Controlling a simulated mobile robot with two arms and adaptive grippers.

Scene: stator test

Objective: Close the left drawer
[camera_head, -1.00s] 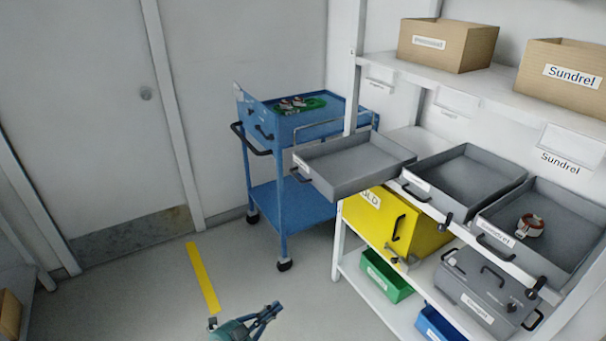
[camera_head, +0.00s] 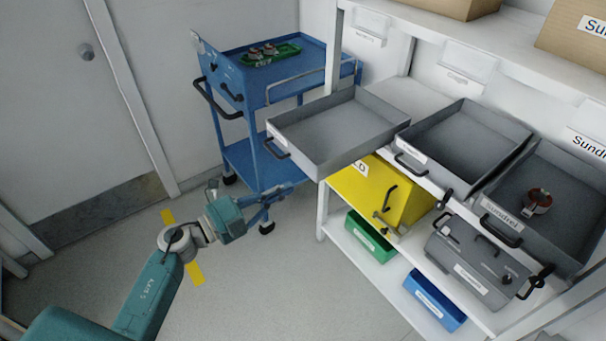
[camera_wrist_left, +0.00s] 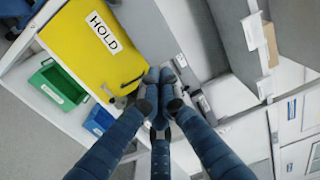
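The left drawer (camera_head: 335,137) is a grey open tray at the left of the shelf unit. It is pulled out well past the middle drawer (camera_head: 468,143) and looks empty. Its black handle (camera_head: 276,149) is on its front left face. My left gripper (camera_head: 278,200) is below and in front of that handle, apart from it, over the floor by the blue cart. Its dark fingers (camera_wrist_left: 160,88) also show in the left wrist view, with tips close together and nothing seen between them. Whether they are shut is unclear. My right gripper is not in view.
A blue cart (camera_head: 262,96) with a green tray stands behind the left drawer. The right drawer (camera_head: 560,200) holds a round copper-coloured part. A yellow box (camera_head: 370,193), a green bin (camera_head: 369,238) and a blue bin (camera_head: 434,302) sit below. Floor at left is clear.

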